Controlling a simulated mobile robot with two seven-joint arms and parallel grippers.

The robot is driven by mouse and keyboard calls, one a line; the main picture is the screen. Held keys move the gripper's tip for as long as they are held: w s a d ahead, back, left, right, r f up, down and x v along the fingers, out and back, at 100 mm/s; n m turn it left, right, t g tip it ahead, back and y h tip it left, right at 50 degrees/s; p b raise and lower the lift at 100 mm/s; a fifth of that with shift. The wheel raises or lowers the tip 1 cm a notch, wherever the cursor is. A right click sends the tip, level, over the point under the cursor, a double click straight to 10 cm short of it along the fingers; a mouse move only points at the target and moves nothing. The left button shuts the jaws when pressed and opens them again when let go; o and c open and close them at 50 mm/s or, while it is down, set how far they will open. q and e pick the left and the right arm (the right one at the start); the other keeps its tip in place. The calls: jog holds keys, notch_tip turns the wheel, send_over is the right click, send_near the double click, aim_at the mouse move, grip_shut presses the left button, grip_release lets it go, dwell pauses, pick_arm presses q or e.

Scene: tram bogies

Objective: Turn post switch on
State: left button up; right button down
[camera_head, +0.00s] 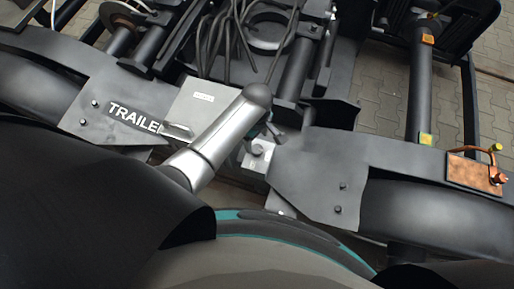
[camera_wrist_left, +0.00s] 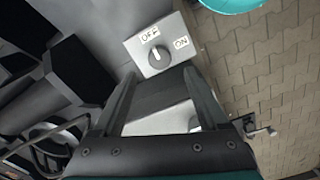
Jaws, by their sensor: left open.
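The post switch is a light grey box (camera_wrist_left: 138,47) with labels OFF and ON and a round dark knob (camera_wrist_left: 158,57) in the left wrist view. The knob's pale mark points up, towards OFF rather than ON. My left gripper (camera_wrist_left: 160,76) is open, its two fingers reaching towards the box's lower edge, with the knob just beyond the gap. I cannot tell whether they touch the box. In the head view the small pale switch box (camera_head: 258,154) shows beside my silver left forearm, which partly hides the left gripper (camera_head: 248,141). My right gripper is not in view.
A dark bogie frame marked TRAILER (camera_head: 88,85) lies left of my arm, with another frame side (camera_head: 310,165) on the right. Black cables (camera_head: 225,40) hang at the top middle. A copper plate (camera_head: 474,174) sits at right. Paving (camera_wrist_left: 260,75) lies below.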

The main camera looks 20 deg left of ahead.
aim_at(257, 149)
pick_arm(q)
notch_tip(257, 149, down, 7)
jog(key=b, duration=0.3)
jog(key=shift+r, duration=0.2)
jog(key=shift+c, duration=0.3)
grip_shut()
